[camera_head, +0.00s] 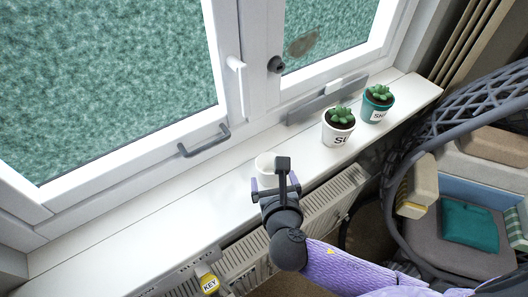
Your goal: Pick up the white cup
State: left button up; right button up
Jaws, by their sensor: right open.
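The gripper is open. My left gripper is not in view.
Two potted succulents, one in a white pot (338,134) and one in a teal pot (376,111), stand on the windowsill (130,235) to the right. The sill's left part is clear. A radiator (325,203) is below. A hanging chair (465,215) with cushions is at right.

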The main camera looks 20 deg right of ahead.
aim_at(268, 158)
jog(key=x, duration=0.7)
jog(key=shift+r, duration=0.1)
jog(key=c, duration=1)
